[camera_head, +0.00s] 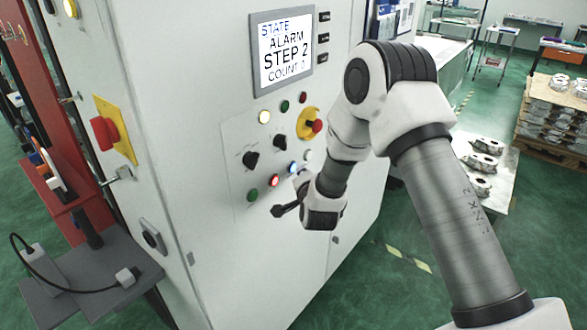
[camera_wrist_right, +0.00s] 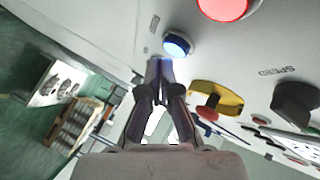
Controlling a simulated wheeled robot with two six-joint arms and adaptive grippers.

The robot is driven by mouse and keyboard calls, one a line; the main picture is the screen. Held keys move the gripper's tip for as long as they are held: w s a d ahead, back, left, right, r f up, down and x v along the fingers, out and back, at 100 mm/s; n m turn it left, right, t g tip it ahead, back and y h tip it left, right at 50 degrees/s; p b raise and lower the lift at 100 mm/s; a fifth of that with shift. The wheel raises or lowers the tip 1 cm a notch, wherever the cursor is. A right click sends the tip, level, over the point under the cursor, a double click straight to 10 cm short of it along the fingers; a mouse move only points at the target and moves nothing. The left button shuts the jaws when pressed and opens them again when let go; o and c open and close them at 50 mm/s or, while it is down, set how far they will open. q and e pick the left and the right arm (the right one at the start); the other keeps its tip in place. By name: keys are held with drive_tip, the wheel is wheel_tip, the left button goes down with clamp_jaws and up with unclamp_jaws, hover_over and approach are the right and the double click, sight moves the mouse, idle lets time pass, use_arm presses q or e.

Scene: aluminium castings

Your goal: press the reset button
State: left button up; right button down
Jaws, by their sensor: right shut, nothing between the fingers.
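A blue lit button (camera_head: 293,168) sits in the lower row of the white cabinet's control panel; no reset label is readable in either view. The wrist view shows it as a glowing blue-white button with a dark blue ring (camera_wrist_right: 176,45). My right gripper (camera_head: 299,178) is shut and empty, its tips just below the blue button. In the wrist view the closed fingertips (camera_wrist_right: 160,64) point at the panel close to the button's edge; I cannot tell whether they touch it. My left gripper is not in view.
A red lit button (camera_head: 275,181) and a green button (camera_head: 252,194) are in the same row. Black knobs (camera_head: 250,160) and a red emergency stop on yellow (camera_head: 317,125) are above. The screen (camera_head: 284,50) reads STATE ALARM, STEP 2, COUNT 0.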

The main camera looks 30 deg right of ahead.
drive_tip(key=shift+w+a, duration=0.15)
drive_tip(key=shift+w, duration=0.15)
drive_tip(key=shift+w+a+b, duration=0.15)
drive_tip(key=shift+w+b, duration=0.15)
drive_tip(key=shift+w, duration=0.1)
idle(0.6)
drive_tip(key=shift+s, duration=0.1)
drive_tip(key=shift+s+d, duration=0.35)
drive_tip(key=shift+s, duration=0.35)
drive_tip(key=s, duration=0.1)
drive_tip(key=s+d, duration=0.1)
drive_tip(key=s, duration=0.1)
drive_tip(key=s+d, duration=0.1)
drive_tip(key=shift+s+b, duration=0.3)
idle(0.7)
